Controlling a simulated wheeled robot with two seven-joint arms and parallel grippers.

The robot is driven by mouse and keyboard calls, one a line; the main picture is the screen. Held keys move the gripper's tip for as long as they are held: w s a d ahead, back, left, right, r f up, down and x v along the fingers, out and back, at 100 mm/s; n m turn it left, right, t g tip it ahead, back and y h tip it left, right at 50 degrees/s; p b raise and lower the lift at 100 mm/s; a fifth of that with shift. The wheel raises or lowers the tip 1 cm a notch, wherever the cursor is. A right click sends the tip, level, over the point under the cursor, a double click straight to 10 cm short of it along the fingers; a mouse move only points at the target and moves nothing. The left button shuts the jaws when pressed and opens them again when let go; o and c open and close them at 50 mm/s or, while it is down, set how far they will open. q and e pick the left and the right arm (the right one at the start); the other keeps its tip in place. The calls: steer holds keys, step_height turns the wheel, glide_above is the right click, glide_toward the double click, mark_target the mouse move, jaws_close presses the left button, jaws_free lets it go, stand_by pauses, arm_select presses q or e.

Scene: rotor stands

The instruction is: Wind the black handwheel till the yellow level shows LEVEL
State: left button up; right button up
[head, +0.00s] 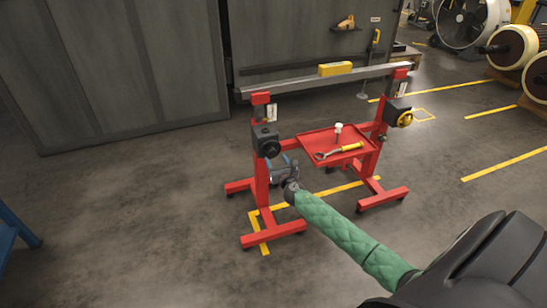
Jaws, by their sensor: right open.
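The black handwheel (269,148) sits on a dark box on the left red post of the stand. The yellow level (335,69) lies on the grey beam (290,84) across the two posts; its reading is too small to tell. My right gripper (280,163) is open, just below and slightly right of the black handwheel. I cannot tell whether it touches the wheel. The wheel shows above the jaws, and the gripper covers part of the post behind. My left gripper is out of view.
A red tray (343,157) between the posts holds a wrench (338,151) and a small pale-topped item (338,128). Grey cabinets stand behind.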

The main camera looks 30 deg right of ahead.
mark_target(273, 154)
steer(key=shift+x, duration=1.85)
steer(key=c, duration=1)
